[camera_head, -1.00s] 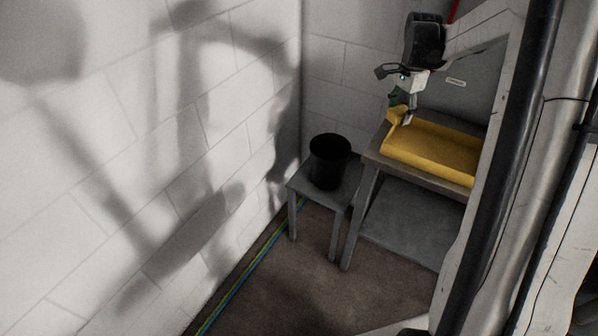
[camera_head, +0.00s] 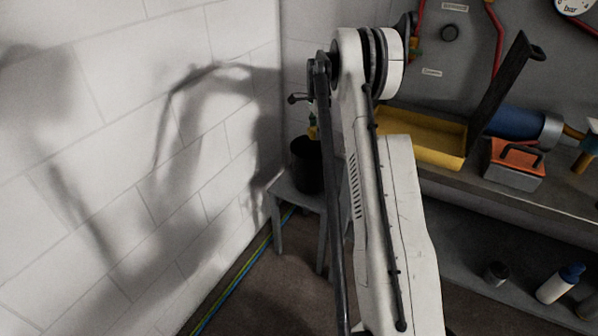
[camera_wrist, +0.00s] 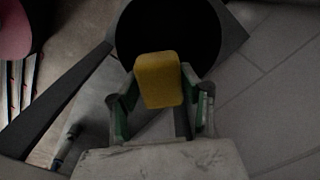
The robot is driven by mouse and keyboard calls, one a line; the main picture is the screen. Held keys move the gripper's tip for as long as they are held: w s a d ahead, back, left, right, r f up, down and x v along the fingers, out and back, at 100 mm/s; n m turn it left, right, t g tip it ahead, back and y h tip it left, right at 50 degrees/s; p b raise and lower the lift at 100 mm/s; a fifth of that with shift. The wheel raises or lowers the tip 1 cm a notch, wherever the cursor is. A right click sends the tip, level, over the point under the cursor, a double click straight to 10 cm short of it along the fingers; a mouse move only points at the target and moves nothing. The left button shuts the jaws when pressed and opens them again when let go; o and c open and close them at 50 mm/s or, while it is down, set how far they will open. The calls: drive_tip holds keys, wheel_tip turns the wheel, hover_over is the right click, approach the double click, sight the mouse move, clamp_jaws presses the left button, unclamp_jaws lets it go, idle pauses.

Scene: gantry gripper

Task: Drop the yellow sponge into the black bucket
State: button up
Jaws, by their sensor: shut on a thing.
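The yellow sponge (camera_wrist: 158,78) is held between the green-sided fingers of my gripper (camera_wrist: 161,92) in the wrist view. The black bucket (camera_wrist: 205,42) lies behind and beyond the sponge there, its dark opening at the top middle. The sponge overlaps the near part of the bucket in the picture; its height above the rim is hard to tell. In the head view the bucket (camera_head: 303,170) stands upright on a small grey stool, partly covered by my arm. A bit of yellow sponge (camera_head: 312,133) shows above its rim; my gripper is mostly hidden.
The grey stool (camera_head: 286,203) stands close to the white block wall (camera_head: 215,120). To the right, a workbench carries a yellow tray (camera_head: 430,137), an orange-and-grey toolbox (camera_head: 514,165) and a blue cylinder (camera_head: 520,122). Bottles stand on the lower shelf.

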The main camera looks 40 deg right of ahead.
wheel_tip(320, 180, down, 6)
drive_tip(key=b, duration=0.2)
drive_tip(key=shift+f, duration=0.15)
drive_tip(key=shift+w, duration=0.1)
drive_tip(key=o, duration=1.2)
wheel_tip(320, 180, up, 12)
drive_tip(key=shift+r, duration=0.1)
idle(0.3)
